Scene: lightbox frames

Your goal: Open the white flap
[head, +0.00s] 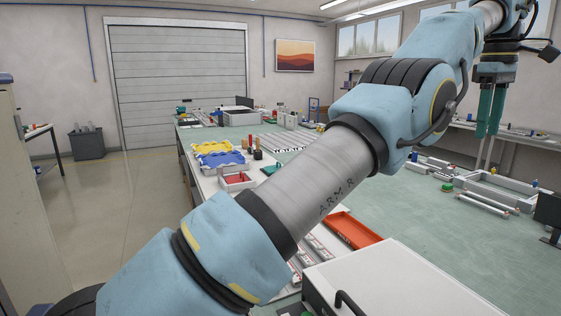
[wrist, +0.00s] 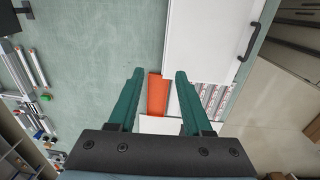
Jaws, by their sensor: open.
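The white flap (head: 405,285) is a flat white panel with a black bar handle (head: 349,302), at the bottom right of the head view. It looks level and shut, and its lower part is cut off by the frame. In the wrist view the flap (wrist: 205,42) is at the top, with its handle (wrist: 250,41) at its right edge. My gripper (head: 488,133) hangs fingers-down, high at the right of the head view. Its two teal fingers (wrist: 160,72) are apart and empty, clear of the flap and handle.
An orange tray (head: 352,229) lies beside the flap; the wrist view shows it (wrist: 157,97) between my fingers. A white frame with rods (head: 490,190) lies on the right of the green table (head: 440,240). Blue (head: 223,160) and yellow trays stand farther left.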

